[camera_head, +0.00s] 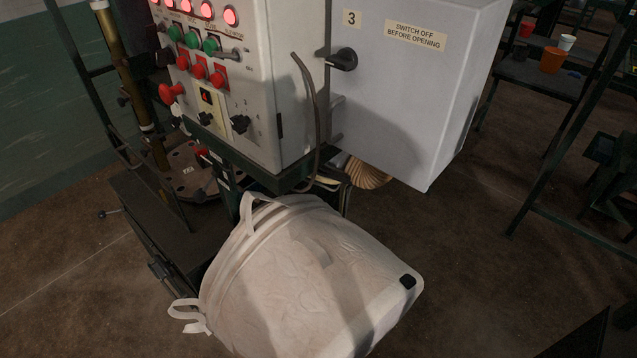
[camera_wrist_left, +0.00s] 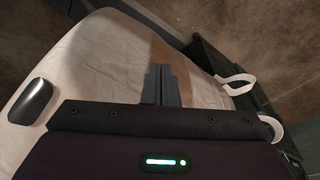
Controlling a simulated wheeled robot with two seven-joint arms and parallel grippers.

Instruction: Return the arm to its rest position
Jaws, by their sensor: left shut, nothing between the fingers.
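A large pale bulk bag (camera_head: 310,270) with loop straps fills the lower middle of the head view. The bag (camera_wrist_left: 100,60) also shows in the left wrist view, with a white loop (camera_wrist_left: 238,84) at its right edge. My left gripper (camera_wrist_left: 160,82) shows in the left wrist view, its two fingers together and empty, in front of the bag's pale surface. I cannot tell how far it is from the bag. Neither gripper shows in the head view.
A control cabinet (camera_head: 222,95) with lit red lamps and a grey switch box (camera_head: 420,80) stand behind the bag. A dark rack (camera_head: 540,75) with cups stands at the right. Brown floor (camera_head: 480,270) is clear at the right.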

